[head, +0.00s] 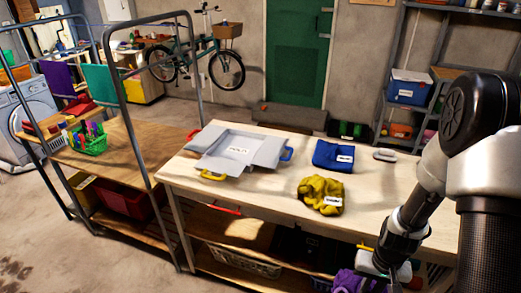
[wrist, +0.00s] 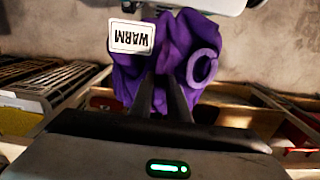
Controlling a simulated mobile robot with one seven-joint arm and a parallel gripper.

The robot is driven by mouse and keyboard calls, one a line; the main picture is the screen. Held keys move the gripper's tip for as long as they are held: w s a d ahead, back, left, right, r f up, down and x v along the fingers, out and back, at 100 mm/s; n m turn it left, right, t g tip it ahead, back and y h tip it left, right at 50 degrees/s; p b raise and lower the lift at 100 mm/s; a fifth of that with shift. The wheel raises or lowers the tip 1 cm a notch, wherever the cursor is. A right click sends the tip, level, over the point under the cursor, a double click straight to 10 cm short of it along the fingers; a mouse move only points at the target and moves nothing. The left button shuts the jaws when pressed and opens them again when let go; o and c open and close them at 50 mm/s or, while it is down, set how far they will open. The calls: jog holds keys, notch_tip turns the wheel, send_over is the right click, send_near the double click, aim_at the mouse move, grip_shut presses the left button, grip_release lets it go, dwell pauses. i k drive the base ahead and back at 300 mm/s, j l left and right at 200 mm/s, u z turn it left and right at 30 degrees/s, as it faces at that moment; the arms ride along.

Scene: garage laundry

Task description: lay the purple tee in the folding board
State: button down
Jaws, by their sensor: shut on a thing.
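The purple tee (wrist: 178,45) is bunched up between my gripper's fingers (wrist: 163,82) in the wrist view, with a white label reading WARM and a ring-shaped purple part at its right. My gripper is shut on it. In the head view the purple tee (head: 353,284) shows at the bottom edge, partly cut off, below my wrist and in front of the table's near side. The grey folding board (head: 214,153) lies open and empty on the table's left part, with a label in its middle and coloured handles around it.
On the wooden table (head: 262,192), a folded blue cloth (head: 333,155) and a crumpled yellow cloth (head: 320,194) lie right of the board, with a small grey object (head: 384,155) farther right. A metal-framed rack (head: 112,140) stands left. Bins fill the shelf below.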

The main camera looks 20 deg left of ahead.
aim_at(239, 150)
jog(key=k+j, duration=0.1)
jog(key=j, duration=0.6)
jog(key=k+j, duration=0.1)
jog(key=j, duration=0.6)
jog(key=k+j, duration=0.1)
jog(key=j, duration=0.6)
jog(key=k+j, duration=0.1)
jog(key=j, duration=0.6)
